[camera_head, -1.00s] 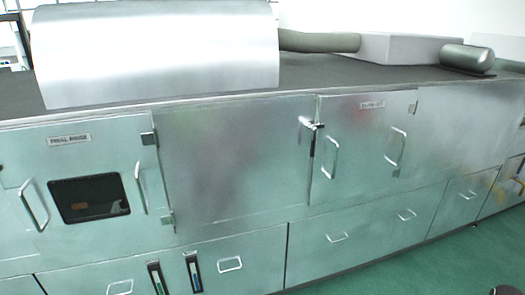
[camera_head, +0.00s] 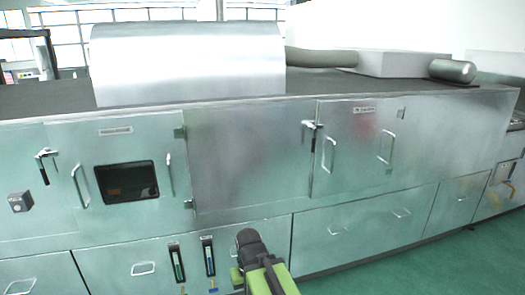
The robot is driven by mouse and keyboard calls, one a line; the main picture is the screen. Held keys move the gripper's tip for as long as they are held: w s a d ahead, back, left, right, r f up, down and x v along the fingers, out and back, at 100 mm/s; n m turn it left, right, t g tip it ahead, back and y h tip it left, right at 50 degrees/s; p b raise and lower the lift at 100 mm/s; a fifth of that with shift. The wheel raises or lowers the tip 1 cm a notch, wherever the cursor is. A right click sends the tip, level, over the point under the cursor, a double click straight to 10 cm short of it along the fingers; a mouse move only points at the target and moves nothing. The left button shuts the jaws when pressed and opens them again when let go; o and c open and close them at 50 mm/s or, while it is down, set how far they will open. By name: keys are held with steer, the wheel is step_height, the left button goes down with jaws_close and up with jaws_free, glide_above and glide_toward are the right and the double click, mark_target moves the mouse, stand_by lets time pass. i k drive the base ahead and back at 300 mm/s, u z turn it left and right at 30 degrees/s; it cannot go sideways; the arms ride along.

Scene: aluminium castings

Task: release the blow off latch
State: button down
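The blow off door (camera_head: 345,150) is a steel door right of centre with a small label at its top; the lettering is too blurred to read now. A latch (camera_head: 312,126) with a pale handle and a dark vertical part sits at the door's upper left edge. The handle points left, roughly level, and the door looks shut. My green and black arm (camera_head: 262,275) rises from the bottom centre, below and left of the latch and well apart from it. Its dark end (camera_head: 249,240) is seen, but no fingers can be made out.
The final rinse door (camera_head: 128,150) with a dark window is at left, with a similar latch (camera_head: 45,165) beside it. Bar handles (camera_head: 328,155) stand out from the doors. Lower panels carry more handles and two gauges (camera_head: 208,256). Green floor (camera_head: 430,270) is clear at right.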

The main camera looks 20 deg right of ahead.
mark_target(310, 126)
steer(key=z, duration=0.25)
steer(key=i, duration=0.9)
steer(key=u, duration=0.15)
